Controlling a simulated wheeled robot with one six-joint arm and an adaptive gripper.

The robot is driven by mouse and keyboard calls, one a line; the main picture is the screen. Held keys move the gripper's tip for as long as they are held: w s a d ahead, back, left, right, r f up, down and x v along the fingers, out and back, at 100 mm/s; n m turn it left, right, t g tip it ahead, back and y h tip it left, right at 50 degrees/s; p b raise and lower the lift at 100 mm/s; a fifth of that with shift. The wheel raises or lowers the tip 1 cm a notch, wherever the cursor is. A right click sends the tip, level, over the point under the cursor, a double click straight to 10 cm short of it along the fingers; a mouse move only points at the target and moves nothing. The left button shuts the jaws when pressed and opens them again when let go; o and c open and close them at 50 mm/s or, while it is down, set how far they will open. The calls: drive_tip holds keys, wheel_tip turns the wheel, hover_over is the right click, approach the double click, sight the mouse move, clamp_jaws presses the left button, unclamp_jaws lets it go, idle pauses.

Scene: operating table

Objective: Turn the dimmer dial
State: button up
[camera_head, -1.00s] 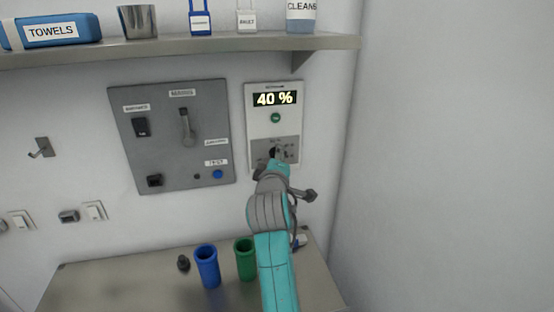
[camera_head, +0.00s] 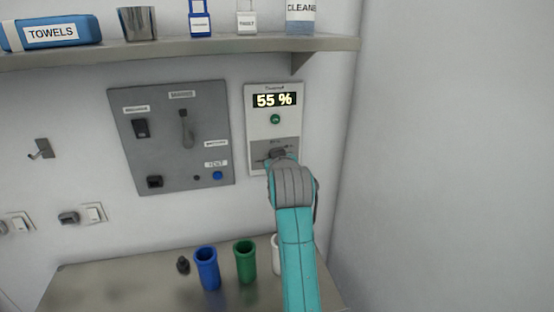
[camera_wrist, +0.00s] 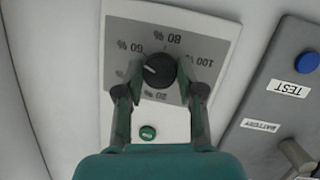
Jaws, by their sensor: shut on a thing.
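The dimmer panel (camera_head: 262,132) is a pale plate on the wall, with a lit display (camera_head: 274,100) reading 55 % and a green button (camera_head: 275,119) below it. The dark round dimmer dial (camera_wrist: 159,71) sits on the panel's grey scale, its white mark pointing near 60 % in the wrist view. My gripper (camera_wrist: 160,84) is shut on the dial, one finger on each side. In the head view my arm hides the lower part of the panel and most of the dial.
A grey switch panel (camera_head: 172,105) with a lever and blue test button (camera_head: 217,175) is on the left. A shelf (camera_head: 200,46) runs above. Blue (camera_head: 207,268), green (camera_head: 245,261) and white (camera_head: 276,255) cups stand on the metal table (camera_head: 130,290) below.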

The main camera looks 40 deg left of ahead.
drive_tip(key=m+g+y, duration=0.1)
drive_tip(key=m, duration=0.2)
drive_tip(key=m+g+y, duration=0.1)
drive_tip(key=m, duration=0.2)
drive_tip(key=m+g+y, duration=0.1)
drive_tip(key=m, duration=0.3)
drive_tip(key=shift+w+d+g+y, duration=0.2)
drive_tip(key=shift+g+y, duration=0.1)
drive_tip(key=shift+g, duration=0.1)
idle(0.4)
drive_tip(key=o, duration=1.1)
drive_tip(key=shift+o, duration=0.2)
drive_tip(key=v, duration=1.2)
drive_tip(key=shift+f, duration=0.1)
